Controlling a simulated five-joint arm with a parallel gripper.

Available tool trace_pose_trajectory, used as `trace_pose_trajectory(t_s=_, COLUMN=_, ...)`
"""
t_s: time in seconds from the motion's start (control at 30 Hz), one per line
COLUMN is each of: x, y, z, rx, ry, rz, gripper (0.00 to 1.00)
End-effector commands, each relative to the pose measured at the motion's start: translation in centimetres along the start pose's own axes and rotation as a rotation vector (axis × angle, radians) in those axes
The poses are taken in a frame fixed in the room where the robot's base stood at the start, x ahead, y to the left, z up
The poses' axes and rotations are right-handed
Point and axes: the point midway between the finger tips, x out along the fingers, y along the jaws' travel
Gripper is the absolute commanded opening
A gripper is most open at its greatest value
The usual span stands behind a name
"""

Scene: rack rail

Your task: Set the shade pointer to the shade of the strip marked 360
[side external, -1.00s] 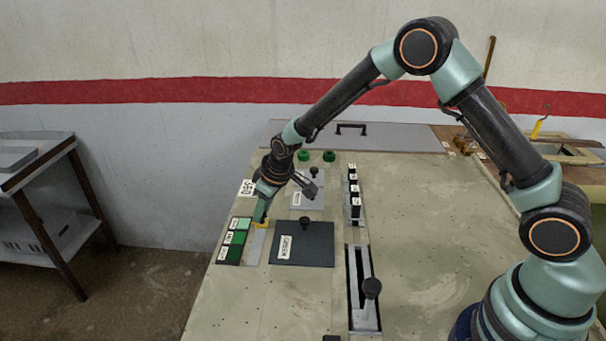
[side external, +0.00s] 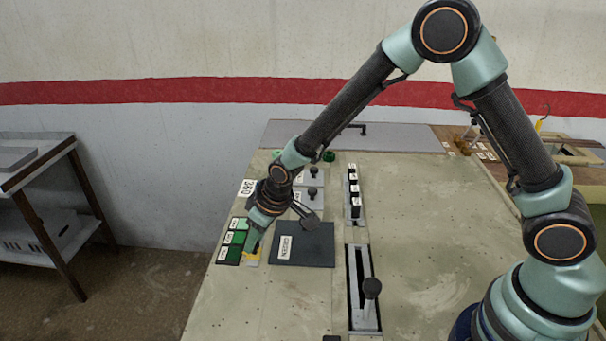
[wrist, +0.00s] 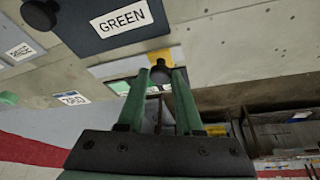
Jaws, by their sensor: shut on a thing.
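A column of three green shade swatches lies at the left of the bench in the side view: pale (side external: 239,223), mid green (side external: 234,238) and dark green (side external: 228,256), each with a small unreadable label. The yellow pointer (side external: 251,257) sits right of the column, beside the dark swatch. It also shows in the wrist view (wrist: 172,54), with a dark round knob (wrist: 161,73). My gripper (side external: 250,248) reaches down there, its fingers (wrist: 168,80) shut on the knob. A white number label (side external: 247,188) lies beyond the swatches; its digits are not clear.
A dark plate labelled GREEN (side external: 304,244) lies just right of my gripper. Beyond it are smaller grey plates with black knobs (side external: 312,192). A row of labelled black blocks (side external: 354,195) and a slotted slider (side external: 362,290) stand further right.

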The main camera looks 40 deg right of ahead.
Motion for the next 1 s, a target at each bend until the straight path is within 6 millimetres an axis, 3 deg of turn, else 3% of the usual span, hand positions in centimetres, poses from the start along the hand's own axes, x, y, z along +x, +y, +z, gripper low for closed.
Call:
trace_pose_trajectory(t_s=0.33, x=0.1, y=-0.7, z=0.2, rx=-0.006, ry=-0.001, rz=-0.006, gripper=0.0)
trace_pose_trajectory(t_s=0.37, x=0.1, y=-0.7, z=0.3, rx=-0.007, ry=-0.001, rz=-0.006, gripper=0.46)
trace_pose_trajectory(t_s=0.4, x=0.1, y=-0.7, z=0.2, rx=-0.007, ry=-0.001, rz=-0.006, gripper=0.61)
trace_pose_trajectory(t_s=0.43, x=0.1, y=-0.7, z=0.2, rx=-0.006, ry=-0.001, rz=-0.006, gripper=0.64)
trace_pose_trajectory(t_s=0.77, x=-0.1, y=-0.5, z=0.1, rx=-0.003, ry=0.002, rz=-0.004, gripper=0.64)
trace_pose_trajectory(t_s=1.0, x=-2.4, y=-0.5, z=0.0, rx=-0.003, ry=0.005, rz=-0.004, gripper=0.64)
